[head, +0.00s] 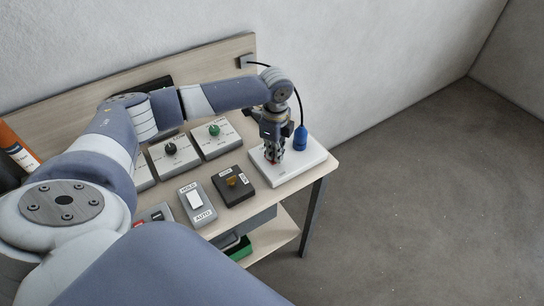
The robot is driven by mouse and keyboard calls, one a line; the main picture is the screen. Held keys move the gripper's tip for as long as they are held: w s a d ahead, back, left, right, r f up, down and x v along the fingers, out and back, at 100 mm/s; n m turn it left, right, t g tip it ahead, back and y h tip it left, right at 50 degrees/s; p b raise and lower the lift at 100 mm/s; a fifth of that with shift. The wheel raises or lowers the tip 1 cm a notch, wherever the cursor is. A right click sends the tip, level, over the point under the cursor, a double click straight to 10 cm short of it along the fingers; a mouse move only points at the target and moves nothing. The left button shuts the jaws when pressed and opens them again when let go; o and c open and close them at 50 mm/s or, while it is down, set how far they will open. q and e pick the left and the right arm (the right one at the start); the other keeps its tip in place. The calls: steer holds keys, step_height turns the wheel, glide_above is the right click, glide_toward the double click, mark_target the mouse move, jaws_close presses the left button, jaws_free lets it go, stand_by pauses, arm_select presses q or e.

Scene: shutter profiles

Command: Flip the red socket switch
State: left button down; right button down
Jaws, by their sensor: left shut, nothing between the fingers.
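A small bit of the red switch (275,162) shows at the left part of the block. My left gripper (273,158) points down over the red switch, shut and empty, its fingertips at or just above it. The fingers hide most of the switch, so I cannot tell its position or whether they touch. My right gripper is out of view.
Left of the block are a dark box with an amber switch (233,183), a grey box with a white rocker (196,201), and dial boxes with a green knob (214,130) and a black knob (171,148). A lower shelf holds a green item (240,249). The floor at right is clear.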

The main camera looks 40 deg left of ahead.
arm_select(q)
steer(key=shift+s+f, duration=0.15)
steer(key=shift+f, duration=0.45)
steer(key=shift+r+p, duration=0.95)
steer(key=shift+p, duration=0.05)
step_height(320, 180, up, 5)
steer(key=p, duration=0.6)
steer(key=shift+r, duration=0.15)
